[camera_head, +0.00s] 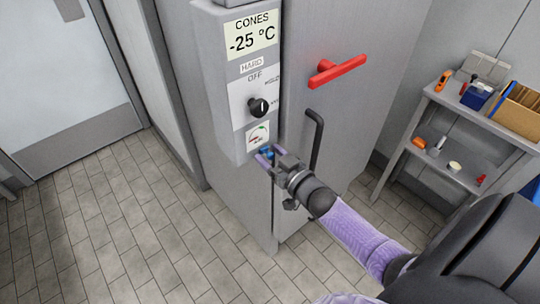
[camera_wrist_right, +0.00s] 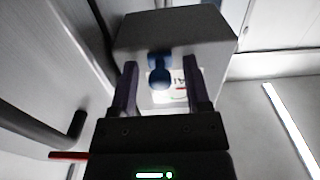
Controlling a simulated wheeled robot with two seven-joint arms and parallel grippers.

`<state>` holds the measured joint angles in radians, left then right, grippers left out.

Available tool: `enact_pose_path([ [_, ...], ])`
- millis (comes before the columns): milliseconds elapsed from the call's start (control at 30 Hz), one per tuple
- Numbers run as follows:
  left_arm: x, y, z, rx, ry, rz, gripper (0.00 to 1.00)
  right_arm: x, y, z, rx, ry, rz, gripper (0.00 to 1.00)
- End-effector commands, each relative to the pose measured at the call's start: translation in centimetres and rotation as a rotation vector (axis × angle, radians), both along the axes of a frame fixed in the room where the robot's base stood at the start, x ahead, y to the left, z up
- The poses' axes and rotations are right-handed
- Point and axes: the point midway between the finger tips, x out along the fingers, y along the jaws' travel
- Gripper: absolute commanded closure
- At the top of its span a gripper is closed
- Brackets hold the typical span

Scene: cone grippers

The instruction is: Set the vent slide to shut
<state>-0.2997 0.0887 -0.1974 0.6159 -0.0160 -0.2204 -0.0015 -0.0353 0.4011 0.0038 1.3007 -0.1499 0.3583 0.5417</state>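The vent slide has a blue knob (camera_head: 267,153) low on the grey control panel of the tall cabinet, just below a small dial label (camera_head: 257,136). In the right wrist view the blue knob (camera_wrist_right: 159,72) stands out from the panel's underside or lower face; I cannot tell which. My right gripper (camera_head: 265,159) is at the knob, its two fingers apart on either side of it. In the wrist view a gap shows between the knob and each finger. The slide's track and setting are hidden or too small to read. My left gripper is in neither view.
The panel also carries a "CONES -25 °C" display (camera_head: 251,36) and a black rotary knob (camera_head: 258,107). The cabinet door has a red handle (camera_head: 338,70) and a black bar handle (camera_head: 315,140) close to my right gripper. A shelf (camera_head: 455,125) stands right. Floor at left is clear.

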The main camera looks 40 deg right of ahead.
Motion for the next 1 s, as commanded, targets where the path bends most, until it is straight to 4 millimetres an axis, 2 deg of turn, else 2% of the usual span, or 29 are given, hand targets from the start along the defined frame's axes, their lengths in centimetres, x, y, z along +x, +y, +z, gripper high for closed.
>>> enact_pose_path([
  [233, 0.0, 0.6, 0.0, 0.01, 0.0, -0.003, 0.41, 0.0, 0.0, 0.0, 0.0, -0.001, 0.0, 0.36],
  [333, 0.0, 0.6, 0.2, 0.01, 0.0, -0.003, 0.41, -0.6, 0.0, 0.1, 0.001, 0.0, 0.0, 0.36],
  [700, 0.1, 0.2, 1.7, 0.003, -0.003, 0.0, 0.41, -8.5, -0.6, 0.1, 0.001, 0.002, 0.0, 0.36],
  [800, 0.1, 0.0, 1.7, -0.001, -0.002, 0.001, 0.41, -9.6, -0.7, 0.0, 0.001, 0.001, 0.0, 0.36],
  [1000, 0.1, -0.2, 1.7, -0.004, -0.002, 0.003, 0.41, -9.9, -0.8, 0.0, 0.0, -0.001, 0.0, 0.36],
])
